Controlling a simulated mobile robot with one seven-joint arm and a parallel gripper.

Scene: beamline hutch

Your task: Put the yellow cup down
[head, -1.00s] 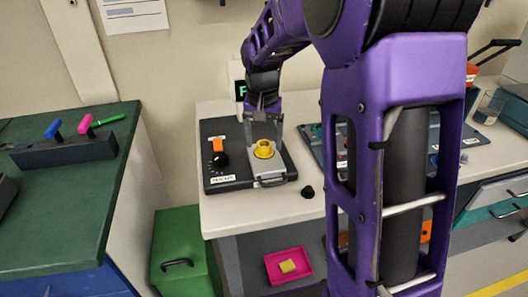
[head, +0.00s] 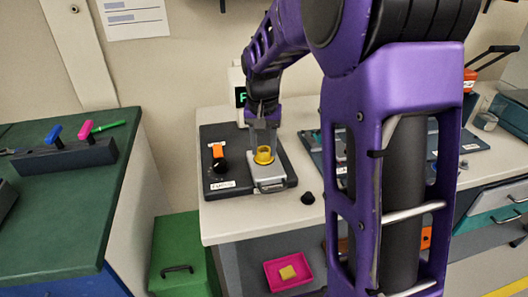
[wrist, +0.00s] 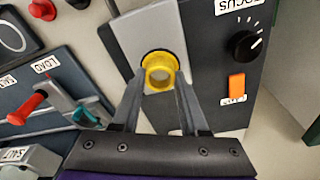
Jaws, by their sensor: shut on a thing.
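The small yellow cup (head: 264,156) is at the light grey plate (head: 268,181) of the dark FOCUS panel on the bench. My gripper (wrist: 160,82) is shut on the cup, with one finger on each side of it, and points down from above. The wrist view shows the cup (wrist: 160,72) upright, with its round opening facing the camera and the plate (wrist: 160,25) around it. I cannot tell whether its base touches the plate.
The FOCUS panel (head: 222,184) carries a black knob (head: 220,166) and an orange switch (head: 218,151) left of the cup. A small black knob (head: 308,198) stands on the bench to the right. Another panel (wrist: 55,90) with a red-handled lever lies beside it.

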